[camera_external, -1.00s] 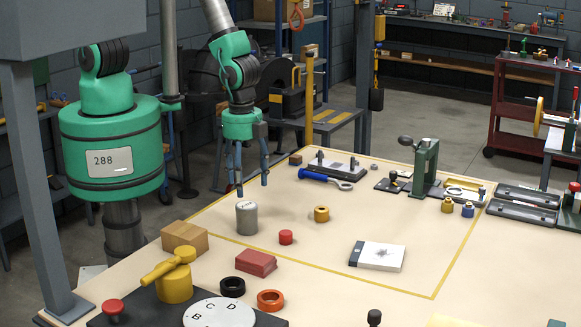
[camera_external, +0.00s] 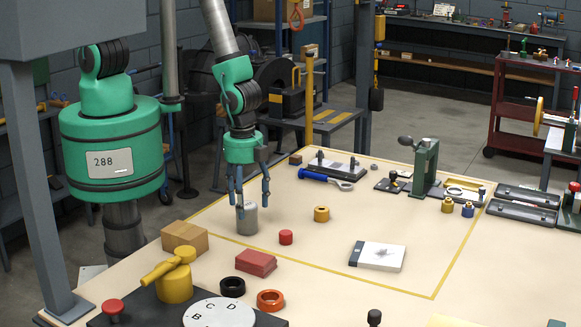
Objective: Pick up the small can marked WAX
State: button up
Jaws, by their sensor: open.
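A small grey can (camera_external: 247,222) stands upright on the cream table, inside the yellow outline near its left edge. Its marking cannot be read at this size. My gripper (camera_external: 253,204) points down at the can's top, with its blue fingers spread. One finger overlaps the can's upper left in the picture and the other hangs past its right side. Whether either finger touches the can cannot be told from this view.
A red cylinder (camera_external: 286,237) and a brass ring (camera_external: 321,214) stand to the can's right. Red blocks (camera_external: 256,262) and a cardboard box (camera_external: 185,237) lie nearer the camera. A white book (camera_external: 377,256) lies further right, with bare table around it.

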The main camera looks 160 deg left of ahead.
aim_at(247, 216)
jog(key=shift+f, duration=2.3)
jog(key=c, duration=1.5)
